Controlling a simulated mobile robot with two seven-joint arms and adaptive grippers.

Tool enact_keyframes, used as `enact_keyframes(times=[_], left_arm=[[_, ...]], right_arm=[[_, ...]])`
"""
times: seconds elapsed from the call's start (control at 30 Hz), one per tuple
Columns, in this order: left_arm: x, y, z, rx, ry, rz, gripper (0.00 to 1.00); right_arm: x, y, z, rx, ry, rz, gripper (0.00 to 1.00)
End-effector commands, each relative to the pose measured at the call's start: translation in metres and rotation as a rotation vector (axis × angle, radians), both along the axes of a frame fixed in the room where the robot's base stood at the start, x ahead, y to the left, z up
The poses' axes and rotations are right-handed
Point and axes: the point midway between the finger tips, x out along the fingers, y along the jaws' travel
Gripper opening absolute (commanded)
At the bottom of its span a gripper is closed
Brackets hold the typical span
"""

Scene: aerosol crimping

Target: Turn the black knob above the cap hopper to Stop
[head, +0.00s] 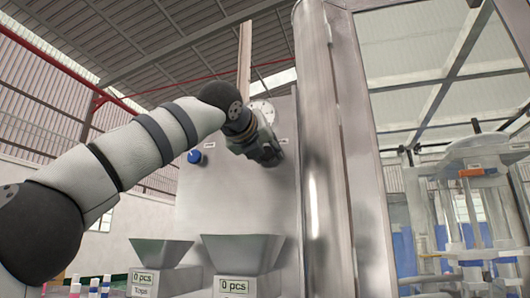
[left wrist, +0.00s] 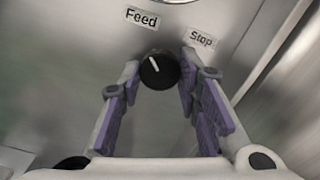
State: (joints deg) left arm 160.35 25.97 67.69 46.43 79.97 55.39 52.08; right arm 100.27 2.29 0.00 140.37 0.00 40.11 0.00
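The black knob (left wrist: 159,70) is on the grey panel in the left wrist view. Its white mark points up and left, towards the Feed label (left wrist: 142,17). The Stop label (left wrist: 201,40) is up and right of the knob. My left gripper (head: 268,154) is at the panel in the head view and hides the knob there. In the left wrist view its purple-padded fingers stand apart on either side of the knob, with gaps visible, so it is open. My right gripper is in neither view.
A blue knob (head: 194,157) and a round gauge (head: 263,110) are on the panel. Two hoppers, left (head: 160,252) and right (head: 242,253), stand below, with 0 pcs displays. A metal column (head: 345,150) rises close right of my gripper.

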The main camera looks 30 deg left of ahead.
Motion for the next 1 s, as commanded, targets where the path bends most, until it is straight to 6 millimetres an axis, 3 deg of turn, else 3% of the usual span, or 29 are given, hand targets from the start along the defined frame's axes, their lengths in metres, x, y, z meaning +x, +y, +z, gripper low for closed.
enact_keyframes(times=[0.47, 1.0], left_arm=[[-0.0002, 0.0003, 0.0002, 0.114, 0.026, 0.0, 0.03], [-0.0006, 0.0011, 0.0004, 0.593, 0.141, 0.0, 0.03]], right_arm=[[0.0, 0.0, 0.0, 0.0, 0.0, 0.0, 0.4], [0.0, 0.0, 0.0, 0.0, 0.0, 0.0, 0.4]])
